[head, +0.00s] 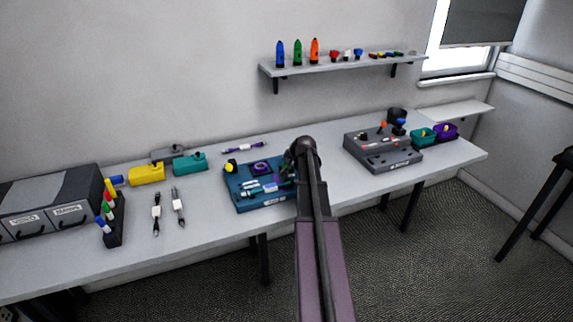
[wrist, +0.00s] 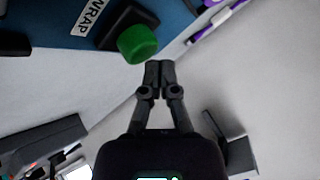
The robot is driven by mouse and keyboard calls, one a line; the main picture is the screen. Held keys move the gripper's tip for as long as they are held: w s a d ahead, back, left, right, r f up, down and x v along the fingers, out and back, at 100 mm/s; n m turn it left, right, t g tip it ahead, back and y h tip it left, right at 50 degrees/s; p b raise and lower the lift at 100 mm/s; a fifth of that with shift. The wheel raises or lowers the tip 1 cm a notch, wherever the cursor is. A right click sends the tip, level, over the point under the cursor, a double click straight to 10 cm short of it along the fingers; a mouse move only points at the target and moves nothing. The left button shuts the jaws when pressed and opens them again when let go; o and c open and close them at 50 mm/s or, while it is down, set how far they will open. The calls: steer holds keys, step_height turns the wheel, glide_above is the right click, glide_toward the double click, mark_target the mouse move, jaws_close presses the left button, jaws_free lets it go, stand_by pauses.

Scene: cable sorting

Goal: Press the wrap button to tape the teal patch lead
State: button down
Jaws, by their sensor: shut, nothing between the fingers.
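The blue taping machine (head: 243,203) stands on the table, left of my arm in the head view. A teal lead (head: 263,188) lies across its front part, and a purple roll (head: 261,167) sits behind it. In the wrist view, the green button (wrist: 137,43) stands on a dark base on the blue panel (wrist: 58,35), beside a white WRAP label (wrist: 88,17). My gripper (wrist: 160,66) is shut and empty, its tips just below and right of the green button. I cannot tell whether they touch it. In the head view my arm hides the button.
A grey control box (head: 375,155) with knobs stands right of my arm. Teal (head: 422,138) and purple (head: 446,132) bins sit beyond it. White-ended leads (head: 178,206), a marker rack (head: 115,220) and dark drawers (head: 60,205) are at left. A shelf (head: 340,65) hangs above.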

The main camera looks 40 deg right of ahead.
mark_target(286, 164)
steer(key=shift+f+b, duration=0.55)
steer(key=shift+f, duration=0.05)
stand_by(0.7)
steer(key=shift+r, duration=0.1)
steer(key=shift+r+p, duration=1)
steer(key=shift+p, duration=0.1)
step_height(286, 164, up, 6)
steer(key=p, duration=0.6)
steer(key=shift+a, duration=0.1)
stand_by(1.0)
